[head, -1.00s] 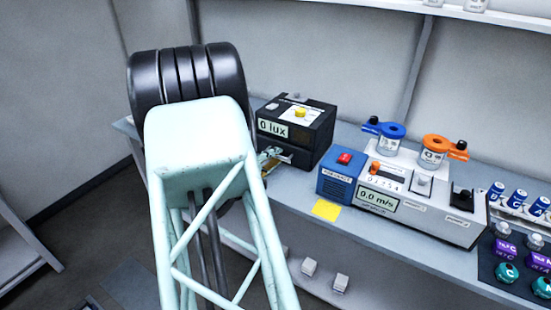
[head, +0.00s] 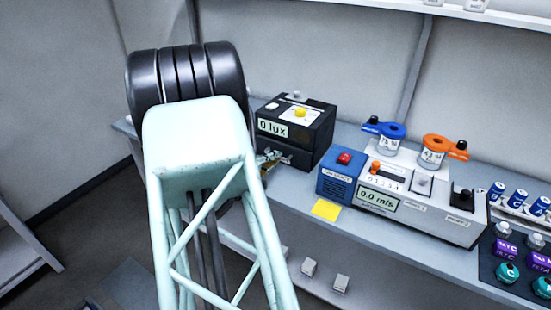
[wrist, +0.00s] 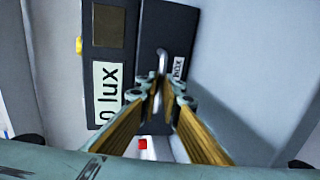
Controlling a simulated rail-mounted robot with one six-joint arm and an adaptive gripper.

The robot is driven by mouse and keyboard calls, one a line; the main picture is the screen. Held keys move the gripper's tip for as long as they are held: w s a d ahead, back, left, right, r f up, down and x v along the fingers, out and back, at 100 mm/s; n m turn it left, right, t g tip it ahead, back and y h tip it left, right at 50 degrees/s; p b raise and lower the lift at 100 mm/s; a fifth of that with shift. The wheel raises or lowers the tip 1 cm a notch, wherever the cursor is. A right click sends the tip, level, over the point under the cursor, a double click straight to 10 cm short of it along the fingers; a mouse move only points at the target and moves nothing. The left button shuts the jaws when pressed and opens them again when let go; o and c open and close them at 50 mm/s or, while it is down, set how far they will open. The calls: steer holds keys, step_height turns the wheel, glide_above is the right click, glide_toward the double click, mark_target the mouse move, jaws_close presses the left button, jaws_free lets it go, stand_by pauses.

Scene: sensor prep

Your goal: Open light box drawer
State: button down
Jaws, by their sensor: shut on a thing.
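The light box (head: 318,124) is a black box on the bench with a "0 lux" display and a yellow knob on top. Its drawer front (wrist: 184,32) is the black panel beside the display in the wrist view, with a thin metal handle (wrist: 162,62). My gripper (wrist: 161,90) is shut on this handle; the fingertips hide part of it. In the head view my gripper (head: 269,160) shows at the box's lower front, partly behind my arm. I cannot tell whether the drawer is slightly out.
A blue fan unit with a red switch (head: 344,158) and a grey meter reading "0.0 m/s" (head: 378,199) stand right of the box. A yellow note (head: 326,209) lies on the bench. Blue and orange sensors (head: 435,150) sit behind. Bottles fill the right end.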

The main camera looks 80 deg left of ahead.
steer(key=f+b+v, duration=0.1)
steer(key=b+v, duration=0.2)
steer(key=v, duration=0.4)
steer(key=f+b+v, duration=0.2)
steer(key=v, duration=0.4)
steer(key=shift+s+d+r+b, duration=0.2)
steer(key=shift+s+d+b, duration=0.25)
steer(key=shift+s, duration=0.1)
steer(key=c, duration=2.8)
jaws_free()
steer(key=shift+d, duration=0.1)
steer(key=shift+v, duration=5.9)
